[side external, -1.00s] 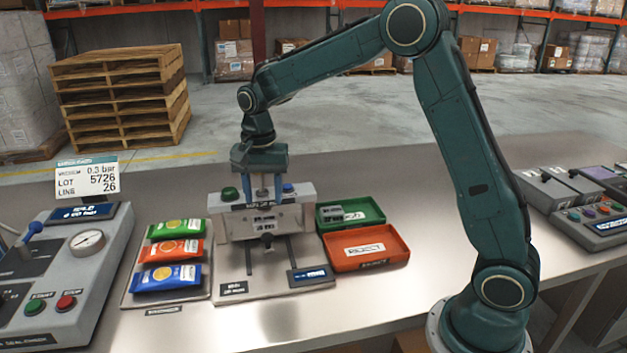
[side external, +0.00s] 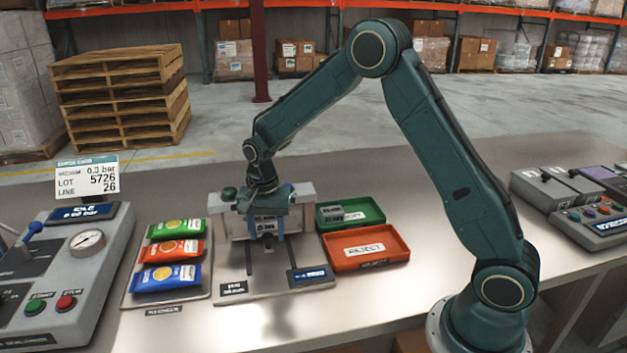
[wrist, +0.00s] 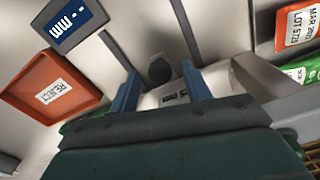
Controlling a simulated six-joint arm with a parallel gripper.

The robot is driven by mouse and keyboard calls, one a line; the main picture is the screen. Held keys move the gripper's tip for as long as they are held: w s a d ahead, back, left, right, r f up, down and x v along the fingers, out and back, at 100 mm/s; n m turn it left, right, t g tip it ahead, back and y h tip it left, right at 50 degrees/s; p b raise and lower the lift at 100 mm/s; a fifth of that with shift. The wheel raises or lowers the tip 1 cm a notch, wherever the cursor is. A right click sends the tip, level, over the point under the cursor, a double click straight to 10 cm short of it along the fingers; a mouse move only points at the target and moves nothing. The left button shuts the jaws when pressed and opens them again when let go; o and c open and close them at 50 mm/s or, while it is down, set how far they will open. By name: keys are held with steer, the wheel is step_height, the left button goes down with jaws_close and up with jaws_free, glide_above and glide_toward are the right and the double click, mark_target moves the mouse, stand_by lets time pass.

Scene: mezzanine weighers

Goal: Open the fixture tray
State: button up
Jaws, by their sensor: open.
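The fixture tray (side external: 236,228) is a pale grey front under a grey housing, with two dark rails running forward from it on a base plate. It appears pushed in against the housing. A dark round knob (wrist: 159,70) sits on its front. My gripper (side external: 268,236) is down at the front of the fixture and hides part of its middle. In the wrist view my gripper (wrist: 160,72) is open, with one blue finger on each side of the knob. I cannot tell whether the fingers touch the knob.
A red reject bin (side external: 340,262) and a green bin (side external: 331,215) stand right of the fixture. A holder with green, orange and blue packets (side external: 165,278) is at left. A small display (side external: 307,275) sits by the right rail. The bench in front is clear.

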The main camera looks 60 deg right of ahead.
jaws_close()
steer(key=s+a, duration=0.7)
steer(key=shift+s+a, duration=0.3)
steer(key=shift+a, duration=0.05)
jaws_free()
steer(key=shift+r, duration=0.15)
step_height(320, 180, up, 14)
steer(key=shift+f, duration=0.2)
stand_by(0.6)
